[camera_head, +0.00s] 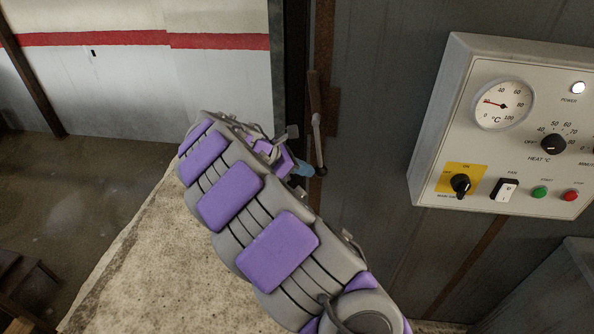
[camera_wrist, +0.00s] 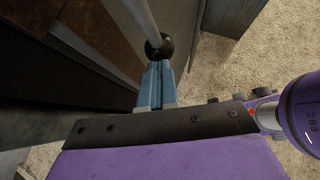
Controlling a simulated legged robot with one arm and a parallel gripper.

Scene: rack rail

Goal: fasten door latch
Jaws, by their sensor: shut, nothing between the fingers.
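The latch lever (camera_head: 317,133) is a pale rod on a rusty brown mount (camera_head: 314,92), hanging nearly straight down beside a dark vertical edge. Its lower end carries a black ball knob (camera_head: 321,171). In the wrist view the rod (camera_wrist: 142,18) comes from the top and ends in the knob (camera_wrist: 160,47). My gripper (camera_head: 304,170), with blue fingertips, is at the left of the knob in the head view. In the wrist view my gripper (camera_wrist: 155,84) is shut and empty, its tips right by the knob. I cannot tell whether they touch it. My arm hides the lower wall.
A control box (camera_head: 440,130) with a temperature dial, knobs and buttons is on the grey panel wall (camera_head: 375,110) at the right. A grey cabinet (camera_head: 550,295) stands at the lower right. At the left, open floor (camera_head: 80,190) leads to a white wall (camera_head: 140,80) with a red stripe.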

